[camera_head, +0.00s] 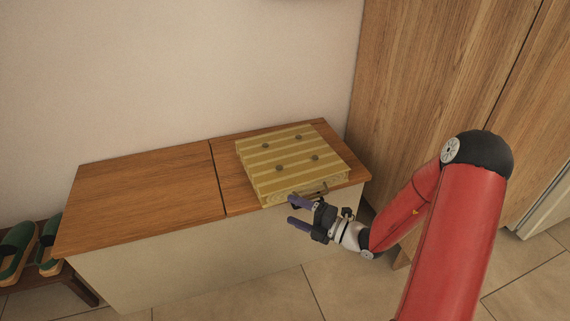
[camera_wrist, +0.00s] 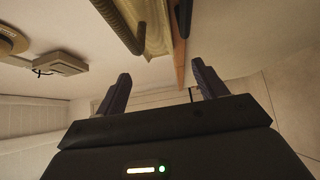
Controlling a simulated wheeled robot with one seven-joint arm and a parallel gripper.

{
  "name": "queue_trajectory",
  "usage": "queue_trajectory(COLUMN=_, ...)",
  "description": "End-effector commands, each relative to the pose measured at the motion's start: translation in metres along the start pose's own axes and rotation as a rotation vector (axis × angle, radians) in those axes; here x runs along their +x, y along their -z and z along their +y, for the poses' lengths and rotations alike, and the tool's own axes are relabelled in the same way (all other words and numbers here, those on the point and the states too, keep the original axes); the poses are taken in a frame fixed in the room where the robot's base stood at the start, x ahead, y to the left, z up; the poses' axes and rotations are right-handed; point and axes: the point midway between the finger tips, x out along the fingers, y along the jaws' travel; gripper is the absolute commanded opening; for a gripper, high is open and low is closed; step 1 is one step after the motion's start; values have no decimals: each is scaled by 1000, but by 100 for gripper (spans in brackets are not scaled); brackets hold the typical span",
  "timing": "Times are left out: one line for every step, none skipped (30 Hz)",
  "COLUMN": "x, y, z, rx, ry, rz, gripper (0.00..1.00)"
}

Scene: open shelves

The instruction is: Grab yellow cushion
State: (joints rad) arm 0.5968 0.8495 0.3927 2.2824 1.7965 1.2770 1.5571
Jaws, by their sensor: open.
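The yellow cushion (camera_head: 292,148) is square, striped in two yellow tones, with several dark buttons on top. It lies flat on the right part of the wooden bench top, and a strap-like handle (camera_head: 312,190) shows on its front side. My gripper (camera_head: 291,210) is open and empty, just in front of the cushion's front edge and slightly below it, apart from it. In the wrist view, a strip of the cushion (camera_wrist: 158,28) shows at the top beside a dark curved bar (camera_wrist: 122,22), beyond the open fingers of my gripper (camera_wrist: 161,86).
The bench (camera_head: 145,195) has a bare left top and a pale front. A tall wooden cabinet (camera_head: 420,80) stands close on the right. A low rack (camera_head: 62,282) with green-and-tan shoes is at the far left. Tiled floor lies open in front.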

Motion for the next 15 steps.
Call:
queue_trajectory(x=6, y=0, z=0, rx=-1, ry=-1, rz=2, gripper=71)
queue_trajectory(x=10, y=0, z=0, rx=-2, ry=-1, rz=3, gripper=71)
queue_trajectory(x=14, y=-2, z=1, rx=-3, ry=-1, rz=4, gripper=71)
queue_trajectory(x=18, y=-3, z=1, rx=-4, ry=-1, rz=4, gripper=71)
queue_trajectory(x=23, y=-4, z=1, rx=-3, ry=-1, rz=4, gripper=71)
queue_trajectory(x=30, y=-6, z=1, rx=-4, ry=0, rz=5, gripper=71)
queue_trajectory(x=34, y=-7, z=1, rx=-4, ry=0, rz=5, gripper=71)
queue_trajectory(x=39, y=-8, z=1, rx=-4, ry=-1, rz=5, gripper=71)
queue_trajectory(x=44, y=-7, z=1, rx=-4, ry=-1, rz=5, gripper=71)
queue_trajectory(x=48, y=-8, z=1, rx=-4, ry=-1, rz=5, gripper=71)
queue_trajectory(x=51, y=-8, z=2, rx=-4, ry=0, rz=5, gripper=71)
queue_trajectory(x=54, y=-8, z=2, rx=-4, ry=0, rz=4, gripper=71)
queue_trajectory(x=56, y=-8, z=1, rx=-4, ry=0, rz=4, gripper=71)
queue_trajectory(x=57, y=-8, z=1, rx=-4, ry=1, rz=4, gripper=71)
queue_trajectory(x=58, y=-8, z=2, rx=-4, ry=1, rz=3, gripper=71)
